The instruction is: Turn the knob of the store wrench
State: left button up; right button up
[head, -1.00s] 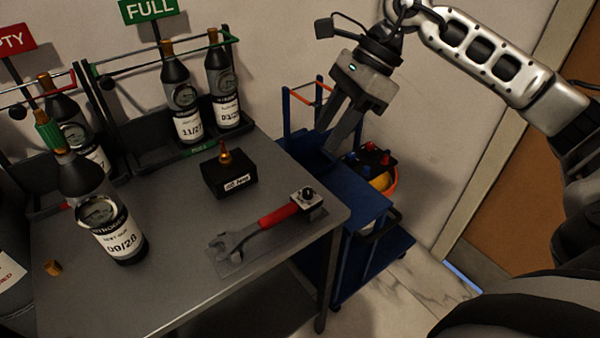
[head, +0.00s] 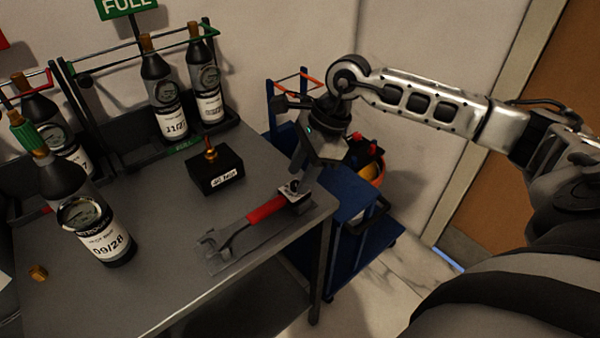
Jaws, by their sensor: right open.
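The wrench (head: 266,209) lies on a grey plate near the right front edge of the table, with its grey jaw to the left and its red handle running up to the right. Its knob block (head: 297,202) is at the handle's right end, partly hidden by my right gripper. My right gripper (head: 299,180) points down, open, with its fingertips right at the knob. I cannot tell whether the fingers touch it. My left gripper is not in view.
A black box with a brass fitting (head: 214,171) stands behind the wrench. A bottle marked 09/28 (head: 92,222) stands at the left, near a brass cap (head: 38,273). Racked bottles line the back. A blue cart (head: 362,247) stands right of the grey table (head: 170,280).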

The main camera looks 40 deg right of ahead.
jog(key=shift+a+f, duration=0.2)
jog(key=shift+f, duration=0.3)
grip_shut()
